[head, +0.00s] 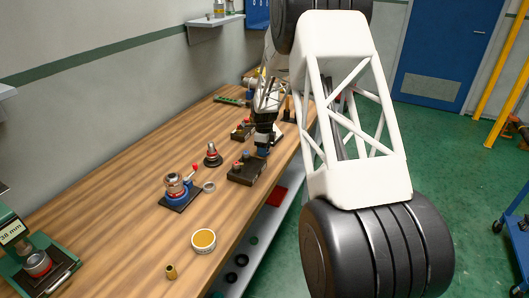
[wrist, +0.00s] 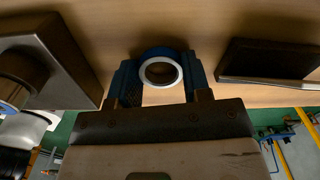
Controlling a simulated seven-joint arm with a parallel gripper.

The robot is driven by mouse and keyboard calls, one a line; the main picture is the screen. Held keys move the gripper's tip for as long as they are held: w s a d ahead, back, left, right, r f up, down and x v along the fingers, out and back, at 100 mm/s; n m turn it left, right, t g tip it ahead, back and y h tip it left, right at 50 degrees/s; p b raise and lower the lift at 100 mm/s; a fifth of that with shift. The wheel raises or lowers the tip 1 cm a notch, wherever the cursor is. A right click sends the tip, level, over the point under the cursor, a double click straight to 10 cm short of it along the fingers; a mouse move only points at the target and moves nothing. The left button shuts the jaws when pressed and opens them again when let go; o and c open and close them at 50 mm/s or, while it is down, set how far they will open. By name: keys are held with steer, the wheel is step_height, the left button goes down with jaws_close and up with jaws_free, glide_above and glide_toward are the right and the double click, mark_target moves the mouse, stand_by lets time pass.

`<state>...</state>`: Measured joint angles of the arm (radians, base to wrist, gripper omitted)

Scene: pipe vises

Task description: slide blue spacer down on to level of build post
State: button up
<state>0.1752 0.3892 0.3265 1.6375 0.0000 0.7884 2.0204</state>
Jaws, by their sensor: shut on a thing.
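My gripper (wrist: 161,85) is shut on a blue ring with a pale inner rim, the blue spacer (wrist: 158,52), in the wrist view. Its hole faces the camera, and I cannot make out a post inside it. In the head view my gripper (head: 262,150) is low over the bench, beside a dark block with short posts (head: 246,174). The spacer is too small to make out there. I cannot tell which post is the build post. A cylinder with a blue edge (wrist: 14,92) stands on a metal-edged block at the wrist view's left.
On the wooden bench (head: 130,210) stand a blue vise with a red-knobbed lever (head: 178,190), a dark cone-shaped stand (head: 212,156), a loose silver ring (head: 209,187), a round yellow tin (head: 203,240) and a brass piece (head: 171,271). A dark block (wrist: 268,60) lies right of my gripper.

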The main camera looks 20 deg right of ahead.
steer(key=shift+r, duration=0.75)
step_height(320, 180, up, 2)
steer(key=shift+r, duration=0.1)
steer(key=s+a, duration=0.1)
steer(key=s, duration=0.4)
steer(key=s+a+r, duration=0.1)
steer(key=s, duration=0.9)
steer(key=shift+s+a+r, duration=0.15)
steer(key=shift+s+a, duration=0.25)
steer(key=shift+w, duration=0.1)
steer(key=shift+n, duration=0.3)
steer(key=w+a+r, duration=0.1)
steer(key=w+a, duration=0.1)
steer(key=w, duration=0.1)
steer(key=w+a+r, duration=0.2)
steer(key=w+a, duration=0.1)
steer(key=w+a+r, duration=0.2)
steer(key=w, duration=0.1)
steer(key=shift+a, duration=0.35)
steer(key=shift+n, duration=0.3)
steer(key=w+a+r, duration=0.2)
steer(key=a, duration=0.1)
steer(key=w+a+r, duration=0.2)
steer(key=w+a, duration=0.1)
steer(key=a, duration=0.1)
steer(key=w+a+r, duration=0.2)
steer(key=w+a, duration=0.1)
steer(key=a, duration=0.1)
steer(key=shift+a+r, duration=0.15)
steer(key=shift+r, duration=0.2)
